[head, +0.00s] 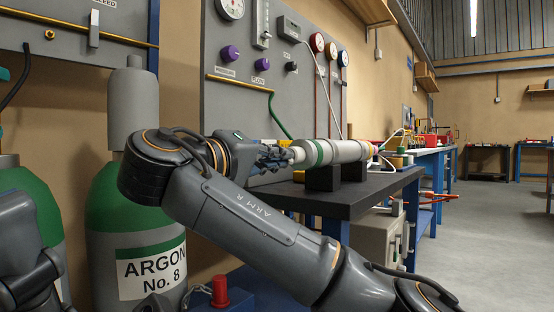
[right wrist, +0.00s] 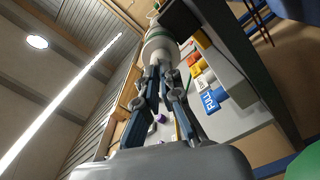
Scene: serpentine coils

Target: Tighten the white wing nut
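A white-and-green cylinder (head: 335,151) lies level on black blocks on the dark bench. At its left end is a small white piece, the white wing nut (head: 298,154), mostly hidden by fingers. My right gripper (head: 290,156) reaches it from the left, in line with the cylinder. In the right wrist view the fingers of my right gripper (right wrist: 162,70) close in on the pale end piece below the cylinder (right wrist: 160,42), and the tips appear to pinch it. Dark parts of my left arm show at the lower left of the head view; its gripper cannot be made out.
Green-and-grey argon bottles (head: 130,220) stand at the left. A grey panel (head: 235,95) with gauges and purple knobs rises behind the dark bench top (head: 345,195). A blue PULL tag (right wrist: 212,99) shows beside the fingers. The floor (head: 480,240) at right is clear.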

